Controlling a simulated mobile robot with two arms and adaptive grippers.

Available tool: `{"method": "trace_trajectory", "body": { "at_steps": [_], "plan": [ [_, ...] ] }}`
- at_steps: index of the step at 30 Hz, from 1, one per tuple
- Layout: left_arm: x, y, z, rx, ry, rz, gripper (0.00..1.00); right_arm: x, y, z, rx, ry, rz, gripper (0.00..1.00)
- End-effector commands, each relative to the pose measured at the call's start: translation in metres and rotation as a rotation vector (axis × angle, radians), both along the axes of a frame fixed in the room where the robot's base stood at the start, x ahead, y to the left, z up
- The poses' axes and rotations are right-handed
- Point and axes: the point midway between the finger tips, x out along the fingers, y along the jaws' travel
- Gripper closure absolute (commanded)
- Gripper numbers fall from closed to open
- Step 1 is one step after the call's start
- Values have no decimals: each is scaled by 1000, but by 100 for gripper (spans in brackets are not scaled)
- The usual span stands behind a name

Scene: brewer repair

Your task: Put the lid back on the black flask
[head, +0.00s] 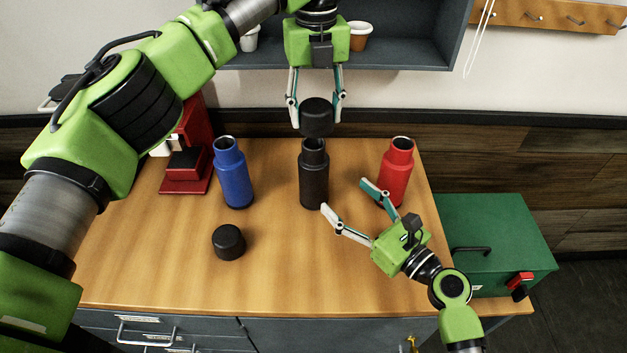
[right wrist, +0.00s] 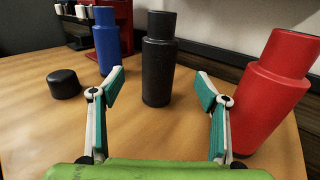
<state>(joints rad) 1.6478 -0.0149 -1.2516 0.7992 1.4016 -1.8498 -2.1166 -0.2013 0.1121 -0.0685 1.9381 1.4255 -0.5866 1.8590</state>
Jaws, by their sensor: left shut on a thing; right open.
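The black flask (head: 314,180) stands upright and open-topped in the middle of the wooden counter. A black lid (head: 317,117) is held by my left gripper (head: 317,108), which is shut on it just above the flask's mouth. A thin gap seems to show between lid and flask. My right gripper (head: 343,196) is open and empty, low over the counter to the right of the black flask. In the right wrist view the black flask (right wrist: 158,62) stands beyond and between the open fingers (right wrist: 160,95), not touching them.
A blue flask (head: 233,175) stands left and a red flask (head: 396,168) right, close to my right gripper. A second black lid (head: 228,242) lies on the counter. A red coffee machine (head: 188,165) stands back left. A green box (head: 495,235) is right of the counter.

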Motion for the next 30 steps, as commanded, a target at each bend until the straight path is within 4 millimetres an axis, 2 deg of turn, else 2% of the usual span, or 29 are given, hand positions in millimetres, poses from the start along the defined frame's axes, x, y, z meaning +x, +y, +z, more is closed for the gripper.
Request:
{"method": "trace_trajectory", "body": {
  "at_steps": [5,19,24,30],
  "plan": [
    [0,1,0,0,0,2,74,12,10,1,2,-2,1,32],
    [0,1,0,0,0,1,74,78,63,1,2,-1,1,32],
    [0,1,0,0,0,1,74,90,72,1,1,-1,0,32],
    [0,1,0,0,0,1,74,94,75,1,1,-1,0,32]
  ]
}}
